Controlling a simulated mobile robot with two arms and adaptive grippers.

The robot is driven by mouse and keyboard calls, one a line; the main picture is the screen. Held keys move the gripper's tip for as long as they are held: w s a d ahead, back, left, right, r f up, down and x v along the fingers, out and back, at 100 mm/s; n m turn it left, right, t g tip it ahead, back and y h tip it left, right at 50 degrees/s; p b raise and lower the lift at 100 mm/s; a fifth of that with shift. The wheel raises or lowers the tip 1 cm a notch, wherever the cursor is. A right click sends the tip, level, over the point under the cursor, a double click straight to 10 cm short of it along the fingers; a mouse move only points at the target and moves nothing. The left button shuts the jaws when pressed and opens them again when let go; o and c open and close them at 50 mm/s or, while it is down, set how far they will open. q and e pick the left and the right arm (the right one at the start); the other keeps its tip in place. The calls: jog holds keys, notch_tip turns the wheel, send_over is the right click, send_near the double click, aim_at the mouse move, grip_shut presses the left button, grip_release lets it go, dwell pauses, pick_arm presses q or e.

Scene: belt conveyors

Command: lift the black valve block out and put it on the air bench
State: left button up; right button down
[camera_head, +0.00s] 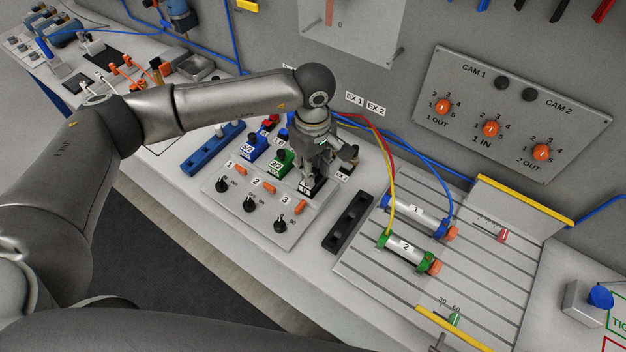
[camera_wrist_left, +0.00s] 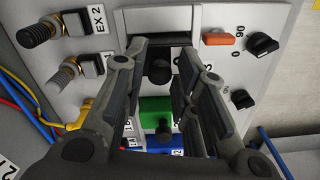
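The black valve block (camera_head: 312,190) sits on the grey valve panel (camera_head: 262,222), at the right end of its row. My left gripper (camera_head: 318,168) is right above it, pointing down, and hides much of the block. In the left wrist view the two fingers (camera_wrist_left: 163,95) are spread apart, with dark parts and a black knob (camera_wrist_left: 158,72) visible between them. I cannot tell whether the fingers touch the block. The air bench (camera_head: 480,290), a slotted grey plate, lies to the right. My right gripper is not in view.
Green (camera_head: 280,162) and blue (camera_head: 252,148) valve blocks stand beside the black one. A black rail (camera_head: 349,222) lies between panel and bench. Blue (camera_head: 412,210) and green (camera_head: 408,252) cylinders with hoses occupy the bench's left part. Its lower middle is bare.

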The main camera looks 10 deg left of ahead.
pick_arm(q)
grip_shut()
jog(key=shift+r, duration=0.1)
jog(key=shift+w+r, duration=0.1)
jog(key=shift+r, duration=0.25)
notch_tip(320, 180, up, 2)
jog(key=shift+r+b, duration=0.1)
jog(key=shift+b, duration=0.5)
jog(key=s+a+r+b, duration=0.2)
jog(key=s+a+r, duration=0.2)
jog(key=r, duration=0.3)
jog(key=s+a+r+b, duration=0.2)
jog(key=s+a+r, duration=0.3)
jog(key=s+r, duration=0.1)
jog(key=shift+s+r, duration=0.35)
jog(key=shift+r, duration=0.15)
